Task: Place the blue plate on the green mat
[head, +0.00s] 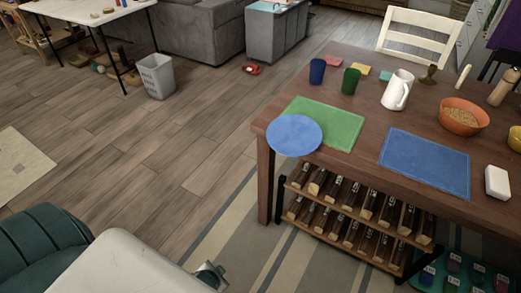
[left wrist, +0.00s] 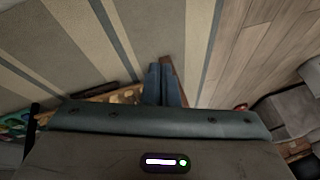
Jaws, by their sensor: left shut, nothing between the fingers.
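The blue plate (head: 294,135) lies at the near left corner of the wooden table in the head view. It covers the near left part of the green mat (head: 340,125) and extends past the mat's left edge, close to the table's edge. My left gripper (head: 212,275) is low at the bottom of the head view, in front of the table and apart from the plate. In the left wrist view its two fingers (left wrist: 165,85) are together, with nothing held. My right gripper is not in view.
The table (head: 369,147) also bears a blue mat (head: 425,162), blue cup (head: 317,71), green cup (head: 351,81), white pitcher (head: 397,91) and orange bowl (head: 462,116). A bottle rack (head: 345,205) stands below. Open floor (head: 150,170) lies left of the table.

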